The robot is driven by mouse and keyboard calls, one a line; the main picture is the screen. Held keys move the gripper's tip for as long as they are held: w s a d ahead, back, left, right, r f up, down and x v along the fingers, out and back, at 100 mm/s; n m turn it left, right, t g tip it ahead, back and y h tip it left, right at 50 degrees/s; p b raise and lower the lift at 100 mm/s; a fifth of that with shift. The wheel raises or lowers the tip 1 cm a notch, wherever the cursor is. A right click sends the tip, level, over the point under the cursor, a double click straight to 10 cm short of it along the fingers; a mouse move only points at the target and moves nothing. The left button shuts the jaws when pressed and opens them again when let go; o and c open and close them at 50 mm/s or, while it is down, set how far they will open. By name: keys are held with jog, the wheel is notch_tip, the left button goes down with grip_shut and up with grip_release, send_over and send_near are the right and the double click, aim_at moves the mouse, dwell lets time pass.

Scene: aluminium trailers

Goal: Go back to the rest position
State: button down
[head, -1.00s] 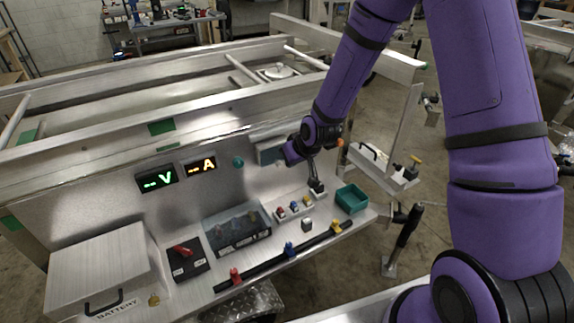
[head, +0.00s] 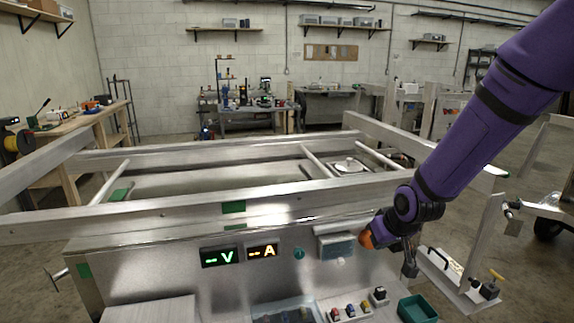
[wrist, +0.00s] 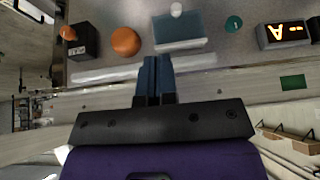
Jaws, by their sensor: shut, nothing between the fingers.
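My gripper (head: 409,268) hangs from the purple arm at the right end of the metal control panel (head: 150,275), above the ledge. Its fingers are together and empty. In the wrist view, my gripper (wrist: 157,62) shows the dark fingertips closed side by side, with the panel face beyond them. No task object is held.
The ledge below carries small coloured parts (head: 350,309) and a teal bin (head: 417,309). An orange round part (head: 367,240) and a grey-blue box (head: 337,245) are near my wrist. A trailer rail (head: 200,212) runs behind.

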jog(key=s+d+r+m+h, duration=0.1)
jog(key=s+d+r, duration=0.1)
jog(key=s+r, duration=0.5)
jog(key=s+d+r+h, duration=0.15)
jog(key=s+r, duration=0.25)
jog(key=r, duration=0.5)
jog(key=s+d+r+m, duration=0.1)
jog(key=s+r, duration=0.2)
jog(key=s, duration=0.5)
jog(key=s+d+r+m, duration=0.1)
jog(key=s+r, duration=0.3)
jog(key=s, duration=0.4)
jog(key=shift+d+g+y, duration=0.3)
jog(key=shift+d+y, duration=0.05)
jog(key=shift+d, duration=0.2)
